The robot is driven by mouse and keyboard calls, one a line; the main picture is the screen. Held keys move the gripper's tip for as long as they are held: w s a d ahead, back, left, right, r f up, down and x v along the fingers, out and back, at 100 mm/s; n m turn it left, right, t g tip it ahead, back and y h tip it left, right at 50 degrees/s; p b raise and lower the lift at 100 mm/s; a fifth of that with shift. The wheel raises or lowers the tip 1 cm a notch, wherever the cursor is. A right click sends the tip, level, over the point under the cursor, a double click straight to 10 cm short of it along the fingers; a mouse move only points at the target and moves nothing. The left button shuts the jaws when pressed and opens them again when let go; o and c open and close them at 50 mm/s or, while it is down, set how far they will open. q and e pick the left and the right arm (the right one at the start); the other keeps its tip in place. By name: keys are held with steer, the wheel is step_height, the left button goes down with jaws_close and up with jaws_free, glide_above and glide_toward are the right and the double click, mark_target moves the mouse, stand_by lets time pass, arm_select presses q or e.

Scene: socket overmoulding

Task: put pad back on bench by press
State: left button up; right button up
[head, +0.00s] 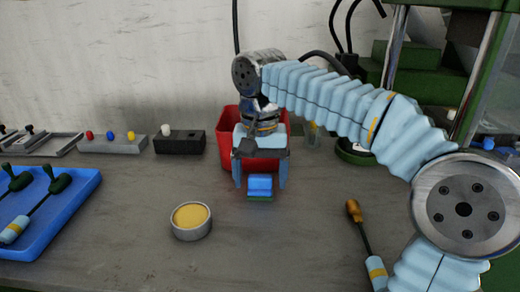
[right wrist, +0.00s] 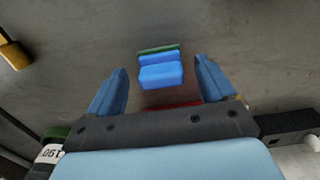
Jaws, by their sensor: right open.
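The pad, a small blue block with a green layer (head: 260,184), lies on the grey bench (head: 290,240) in front of the red bin. It also shows in the right wrist view (right wrist: 160,70), green edge at the far side. My right gripper (head: 260,180) is open, pointing down, with its light blue fingers on either side of the pad. A gap shows between the pad and each finger in the right wrist view (right wrist: 162,80). The green press (head: 415,56) stands at the back right, partly hidden by my right arm. My left gripper is out of view.
A red bin (head: 224,145) stands right behind my gripper. A blue tray (head: 75,215) with tools is far left. Button boxes (head: 112,145) line the wall.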

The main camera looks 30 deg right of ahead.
mark_target(260, 178)
step_height(260, 178, up, 9)
steer(key=shift+f+p, duration=0.1)
steer(key=shift+p, duration=0.65)
steer(key=shift+r, duration=0.65)
